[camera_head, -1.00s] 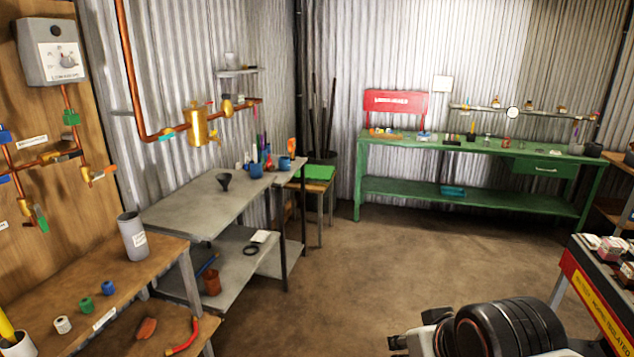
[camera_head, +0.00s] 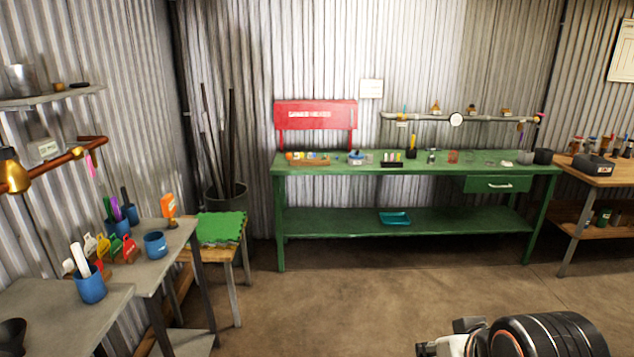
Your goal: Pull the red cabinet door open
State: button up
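A red, flat-fronted unit (camera_head: 315,116) with a pale label is at the far wall, above the left part of the green workbench. It looks closed, and I see no clear handle or door gap at this distance. Part of my arm shows at the bottom right edge, with a pale and dark end piece (camera_head: 452,340) that may be my gripper. Its fingers cannot be made out. It is far from the red unit and touches nothing that I can see.
The green workbench (camera_head: 420,168) holds small items and has a drawer. A stool with a green top (camera_head: 219,229) and grey tables (camera_head: 60,310) stand at left. A wooden bench (camera_head: 600,178) is at right. The brown floor (camera_head: 390,300) before the workbench is clear.

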aim_at(288, 114)
jog(key=i+l, duration=0.1)
jog(key=i, duration=0.4)
jog(key=i+l+u, duration=0.15)
jog(key=i, duration=0.4)
jog(key=i+l, duration=0.2)
jog(key=i, duration=0.3)
jog(key=i+l+u, duration=0.1)
jog(key=i, duration=0.45)
